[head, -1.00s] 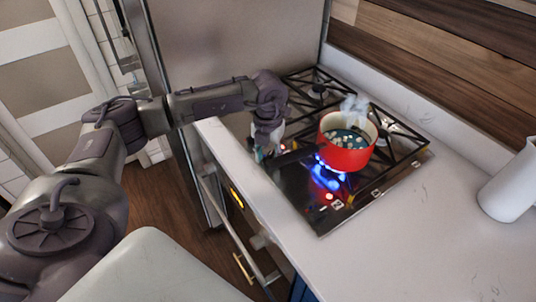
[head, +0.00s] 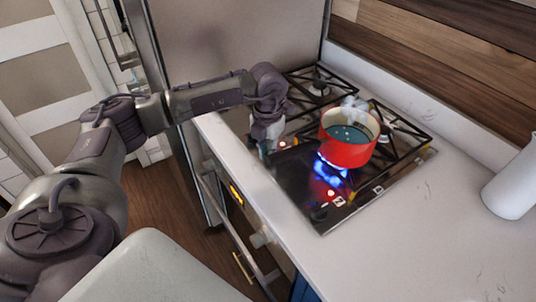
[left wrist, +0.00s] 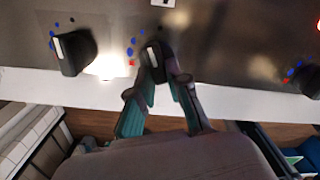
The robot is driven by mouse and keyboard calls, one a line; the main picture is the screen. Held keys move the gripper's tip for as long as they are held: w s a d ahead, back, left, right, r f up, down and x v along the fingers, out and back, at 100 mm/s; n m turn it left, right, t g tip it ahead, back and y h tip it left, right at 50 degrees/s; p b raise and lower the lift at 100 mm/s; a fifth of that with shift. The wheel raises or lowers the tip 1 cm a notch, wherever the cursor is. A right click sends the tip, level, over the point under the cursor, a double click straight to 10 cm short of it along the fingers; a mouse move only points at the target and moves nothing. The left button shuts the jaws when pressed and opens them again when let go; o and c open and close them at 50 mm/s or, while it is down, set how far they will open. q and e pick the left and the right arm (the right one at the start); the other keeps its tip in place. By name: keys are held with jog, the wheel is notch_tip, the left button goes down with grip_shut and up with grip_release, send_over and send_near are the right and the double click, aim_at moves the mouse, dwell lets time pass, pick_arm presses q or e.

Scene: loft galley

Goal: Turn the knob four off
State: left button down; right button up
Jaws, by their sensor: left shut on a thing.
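Other knobs show at left (left wrist: 76,50) and right (left wrist: 306,80). I cannot read which number the held knob has. In the head view my left gripper (head: 264,150) is at the stove's front left, its fingertips partly hidden. A blue flame (head: 330,174) burns under the red pot. My right gripper is out of view.
The red pot (head: 345,153) steams on the stove, its dark handle reaching toward my gripper. A white jug (head: 512,185) stands on the right of the pale counter (head: 420,240). An oven front with a bar handle lies below the counter edge.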

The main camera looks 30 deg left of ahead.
pick_arm(q)
jog(key=m+b, duration=0.2)
jog(key=m, duration=0.1)
jog(key=shift+a+f, duration=0.1)
jog(key=shift+a, duration=0.05)
jog(key=shift+w+m+b, duration=0.1)
jog(key=shift+m+b, duration=0.25)
jog(key=shift+m, duration=0.45)
jog(key=c, duration=1.1)
grip_release()
notch_tip(320, 180, up, 12)
jog(key=shift+r, duration=0.1)
